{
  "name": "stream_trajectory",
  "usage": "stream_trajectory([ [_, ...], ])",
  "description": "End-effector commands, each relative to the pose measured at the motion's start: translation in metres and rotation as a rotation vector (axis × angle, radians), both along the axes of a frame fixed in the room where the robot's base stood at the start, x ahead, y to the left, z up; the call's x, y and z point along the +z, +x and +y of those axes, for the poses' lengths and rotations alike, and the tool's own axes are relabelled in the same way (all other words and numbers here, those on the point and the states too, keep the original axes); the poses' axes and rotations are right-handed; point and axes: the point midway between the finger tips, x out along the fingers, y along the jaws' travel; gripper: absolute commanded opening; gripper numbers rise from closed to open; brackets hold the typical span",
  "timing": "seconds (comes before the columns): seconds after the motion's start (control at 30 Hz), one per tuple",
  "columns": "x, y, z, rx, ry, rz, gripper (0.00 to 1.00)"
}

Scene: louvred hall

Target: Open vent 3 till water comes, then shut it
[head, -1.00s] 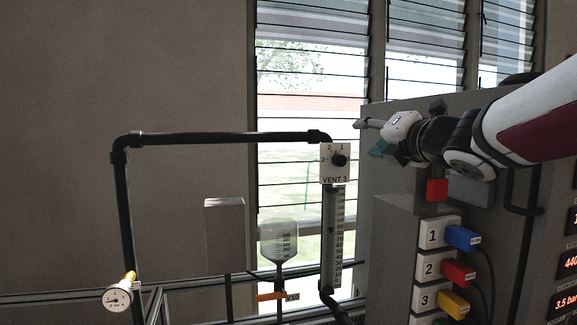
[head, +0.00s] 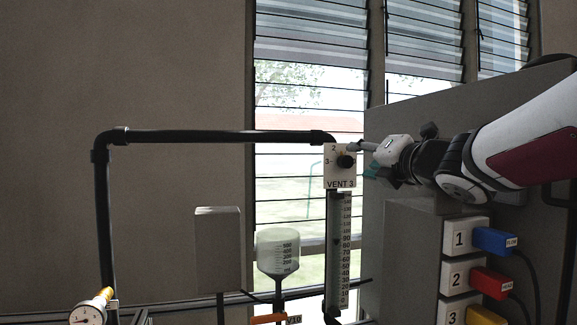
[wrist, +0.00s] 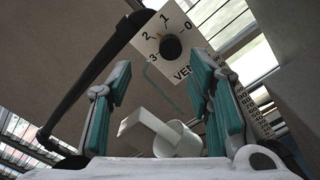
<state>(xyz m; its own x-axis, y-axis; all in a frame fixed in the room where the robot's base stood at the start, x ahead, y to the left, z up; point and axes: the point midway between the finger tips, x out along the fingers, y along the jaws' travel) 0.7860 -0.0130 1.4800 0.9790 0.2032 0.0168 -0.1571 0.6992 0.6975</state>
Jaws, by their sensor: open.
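The vent 3 plate (head: 341,180) is white, with a black knob (head: 345,161) and a numbered scale, at the top of a clear graduated tube (head: 338,250). In the wrist view the same black knob (wrist: 171,47) lies beyond my fingertips, with marks 0 to 3 around it. My gripper (head: 362,157) is just right of the knob in the head view. In the wrist view my gripper (wrist: 160,90) has its teal pads wide apart with nothing between them. No water is clearly visible.
A black pipe (head: 220,137) runs left from the vent and down to a gauge (head: 88,315). A clear graduated bottle (head: 278,250) and a grey box (head: 218,248) stand below. A grey cabinet with numbered blocks (head: 459,239) and coloured plugs is at the right.

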Motion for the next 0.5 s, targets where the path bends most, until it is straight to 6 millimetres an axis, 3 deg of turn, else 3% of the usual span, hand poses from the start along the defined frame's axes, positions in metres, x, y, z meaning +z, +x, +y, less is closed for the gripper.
stream_trajectory([
  [0.03, -0.016, 0.009, -0.006, -0.016, 0.016, 0.031, 0.47],
  [0.5, -0.011, 0.064, 0.007, -0.01, 0.011, 0.021, 0.47],
])
